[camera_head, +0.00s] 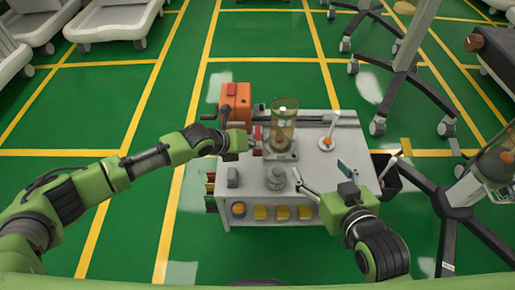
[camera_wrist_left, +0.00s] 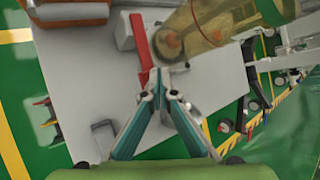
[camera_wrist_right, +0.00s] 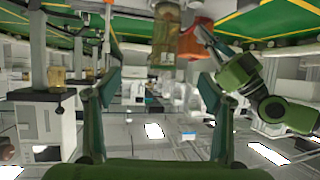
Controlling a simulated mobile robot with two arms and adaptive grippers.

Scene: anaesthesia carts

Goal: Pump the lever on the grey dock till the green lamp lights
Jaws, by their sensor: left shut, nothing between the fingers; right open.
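A red lever (camera_wrist_left: 142,48) lies beside the amber see-through canister (camera_wrist_left: 210,35) in the left wrist view. In the head view the canister (camera_head: 283,128) stands upright on the cart top, on what seems to be the grey dock (camera_head: 281,154). My left gripper (camera_head: 252,140) is shut and empty at the lever; its fingertips (camera_wrist_left: 163,88) appear at or very near the lever's end, contact unclear. My right gripper (camera_head: 323,172) is open and empty over the cart's front right; its spread fingers show in the right wrist view (camera_wrist_right: 157,92). I cannot make out a lit green lamp.
The cart top (camera_head: 318,158) also bears an orange box (camera_head: 236,100), a grey knobbed part (camera_head: 276,179) and a white part with an orange knob (camera_head: 327,142). A wheeled stand (camera_head: 460,195) is close on the right.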

